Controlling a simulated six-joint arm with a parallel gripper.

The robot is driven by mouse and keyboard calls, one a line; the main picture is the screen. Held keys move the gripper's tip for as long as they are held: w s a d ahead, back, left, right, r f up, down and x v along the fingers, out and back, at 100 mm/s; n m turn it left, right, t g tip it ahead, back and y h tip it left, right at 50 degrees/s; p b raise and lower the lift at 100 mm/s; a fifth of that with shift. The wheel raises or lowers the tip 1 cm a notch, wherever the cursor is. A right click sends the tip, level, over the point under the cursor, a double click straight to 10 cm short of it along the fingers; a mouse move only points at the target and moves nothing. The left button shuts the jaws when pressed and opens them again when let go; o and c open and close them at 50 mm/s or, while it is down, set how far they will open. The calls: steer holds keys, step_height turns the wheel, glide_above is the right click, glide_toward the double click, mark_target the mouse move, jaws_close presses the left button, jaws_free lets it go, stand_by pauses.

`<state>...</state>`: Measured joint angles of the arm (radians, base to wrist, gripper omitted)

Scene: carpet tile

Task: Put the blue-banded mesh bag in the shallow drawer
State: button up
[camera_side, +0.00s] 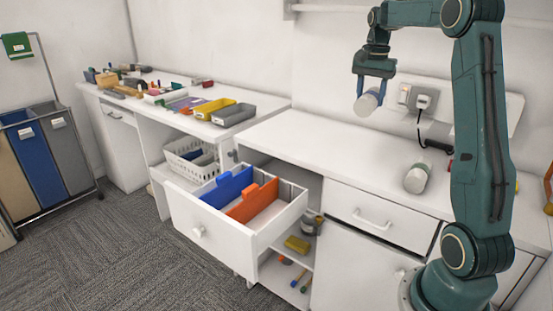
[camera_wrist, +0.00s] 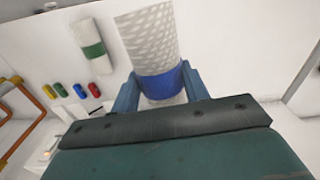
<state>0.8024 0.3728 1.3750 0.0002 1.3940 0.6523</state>
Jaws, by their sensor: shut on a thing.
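The blue-banded mesh bag (camera_side: 367,103) is a white mesh roll held in the air above the counter. In the wrist view the bag (camera_wrist: 148,38) points away from the camera, its blue band between the fingers. My gripper (camera_side: 373,84) is shut on it; the wrist view shows its fingers (camera_wrist: 160,88) on either side of the band. An open drawer (camera_side: 190,222), which looks shallow, sticks out at lower left of the gripper. Blue (camera_side: 228,188) and orange (camera_side: 250,203) dividers split it, and the floor that shows between them looks bare.
A green-banded white roll (camera_side: 417,177) lies on the white counter (camera_side: 320,140) below my gripper. A wall socket with a plug (camera_side: 422,101) and cable is close behind the gripper. A closed drawer (camera_side: 372,212) is right of the open one. A white basket (camera_side: 190,160) stands behind it.

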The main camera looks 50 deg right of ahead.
steer(key=w+a+f+n, duration=0.4)
steer(key=w+a+f, duration=0.1)
steer(key=a+f, duration=0.25)
steer(key=w+a+f+n, duration=0.45)
steer(key=a+f, duration=0.25)
steer(key=a, duration=0.2)
steer(key=s+a+f+n, duration=0.1)
steer(key=a+f+n, duration=0.3)
steer(key=a+f, duration=0.2)
steer(key=s+a+f+n, duration=0.1)
steer(key=a+f+n, duration=0.3)
steer(key=a, duration=0.7)
steer(key=shift+a+f, duration=0.3)
steer(key=shift+f, duration=0.65)
steer(key=shift+d, duration=0.1)
